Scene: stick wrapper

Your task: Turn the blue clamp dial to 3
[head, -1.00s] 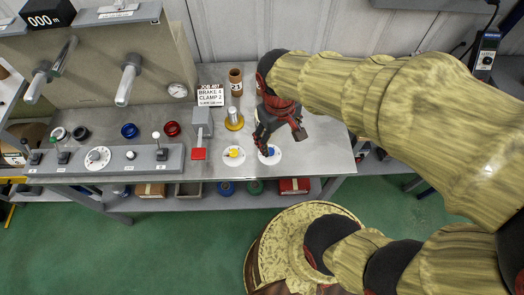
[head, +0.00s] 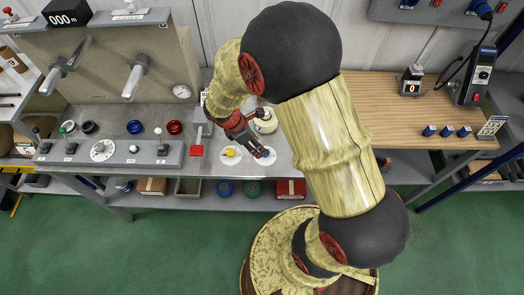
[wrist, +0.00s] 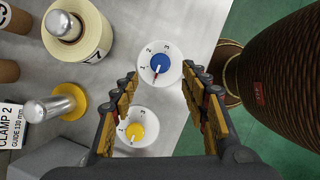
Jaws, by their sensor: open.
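The blue clamp dial (wrist: 161,63) sits on a round white plate marked with small numbers; 2 and 3 show along its upper edge in the wrist view. A pale and red pointer lies on the dial's lower left, away from the 3. My gripper (wrist: 159,76) is open, with one finger to each side of the blue dial's plate and nothing between them held. In the head view my gripper (head: 257,146) is at the blue dial (head: 265,157), partly covering it. The yellow dial (wrist: 136,131) is on its own white plate, nearer the gripper's base; it also shows in the head view (head: 230,152).
A tape roll (wrist: 92,37) and a metal post on a yellow base (wrist: 50,105) stand beside the dials. A wooden bench (head: 440,100) is at right.

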